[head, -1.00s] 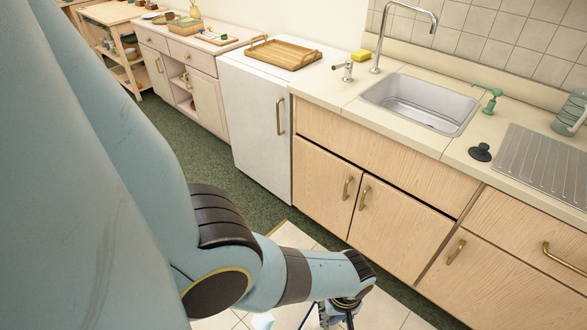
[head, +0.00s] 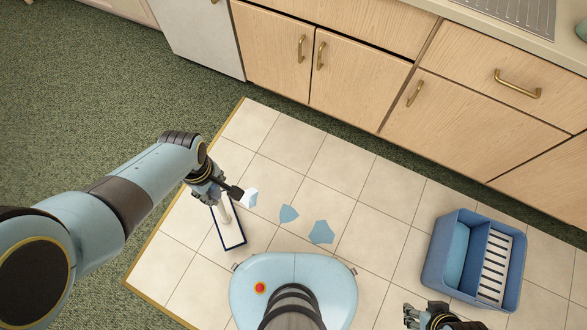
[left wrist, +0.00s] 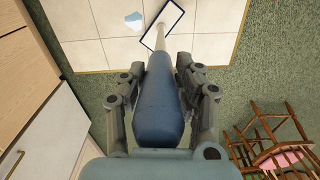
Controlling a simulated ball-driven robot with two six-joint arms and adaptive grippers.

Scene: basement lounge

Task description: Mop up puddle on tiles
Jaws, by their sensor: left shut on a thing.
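My left gripper (head: 212,194) is shut on the mop; the left wrist view shows the blue grip (left wrist: 158,108) between its fingers. The pale shaft runs down to a flat, dark-edged mop head (head: 229,236) over the tiles, also visible in the left wrist view (left wrist: 172,38). I cannot tell if the head touches the floor. Puddle patches lie to its right: one blue patch (head: 288,214), another blue patch (head: 321,232) and a paler patch (head: 251,198) close to the gripper. My right gripper (head: 428,318) is at the bottom edge, partly cut off; its opening is unclear.
A blue bucket (head: 433,277) with a slatted wringer stands on the tiles at the right. Wooden cabinets (head: 350,60) line the back. Green carpet (head: 110,130) surrounds the tiles (head: 335,165). Wooden chairs (left wrist: 270,145) stand at lower right in the left wrist view.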

